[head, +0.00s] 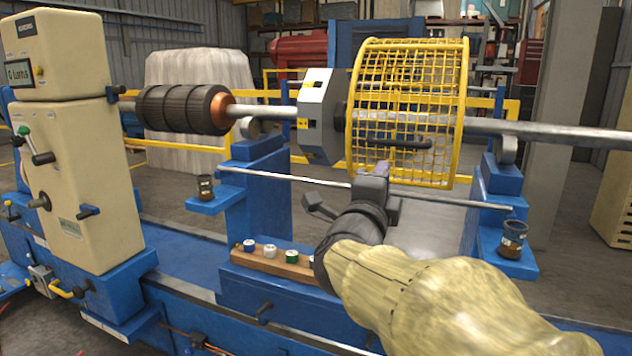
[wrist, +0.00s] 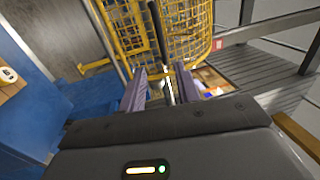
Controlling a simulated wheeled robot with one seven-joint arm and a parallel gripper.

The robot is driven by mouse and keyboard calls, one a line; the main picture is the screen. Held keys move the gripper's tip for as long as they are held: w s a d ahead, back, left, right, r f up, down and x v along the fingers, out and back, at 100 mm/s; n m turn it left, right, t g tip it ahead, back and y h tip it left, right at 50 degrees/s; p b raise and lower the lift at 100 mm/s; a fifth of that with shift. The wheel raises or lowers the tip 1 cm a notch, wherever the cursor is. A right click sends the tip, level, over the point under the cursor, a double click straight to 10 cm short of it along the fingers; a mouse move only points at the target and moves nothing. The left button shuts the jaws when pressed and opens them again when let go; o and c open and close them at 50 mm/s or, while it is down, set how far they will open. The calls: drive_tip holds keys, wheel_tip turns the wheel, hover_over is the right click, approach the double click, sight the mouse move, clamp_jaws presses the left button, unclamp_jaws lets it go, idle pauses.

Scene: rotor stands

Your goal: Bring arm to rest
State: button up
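My gripper (head: 375,185) is in front of the lower part of the yellow wire cage (head: 408,115) on the rotor stand. In the wrist view the two purple-grey fingers of my gripper (wrist: 161,88) stand apart with a gap between them. A dark rod (wrist: 158,35) shows in line with that gap, in front of the yellow mesh; I see no finger closed on it. In the head view a dark bar (head: 395,142) lies across the cage above my gripper. My arm reaches in from the lower right.
A steel shaft (head: 545,131) rests on blue supports (head: 255,185). A thin rod (head: 290,180) runs low across the stand near my gripper. A wooden rack (head: 272,262) with small jars and a brown cup (head: 513,238) stand nearby. A cream cabinet (head: 95,180) is at left.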

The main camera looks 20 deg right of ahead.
drive_tip(key=shift+w, duration=0.1)
drive_tip(key=w+a+f+n+g+y, duration=0.1)
drive_tip(key=w+a+f+n+y, duration=0.2)
drive_tip(key=a+f+n+y, duration=0.55)
drive_tip(key=w+a+f+n+y, duration=0.4)
drive_tip(key=f+n, duration=0.4)
drive_tip(key=f, duration=0.4)
drive_tip(key=s+a+f+n+g+y, duration=0.1)
drive_tip(key=s+a+f+n+g, duration=0.35)
drive_tip(key=s+f, duration=0.3)
drive_tip(key=s+a+f+n+g+y, duration=0.1)
drive_tip(key=s+a+f+n+g, duration=0.2)
drive_tip(key=s+f+n+g, duration=0.45)
wheel_tip(320, 180, up, 21)
drive_tip(key=m+t+p, duration=0.1)
drive_tip(key=t+p, duration=0.1)
drive_tip(key=p, duration=2.1)
drive_tip(key=shift+s, duration=0.45)
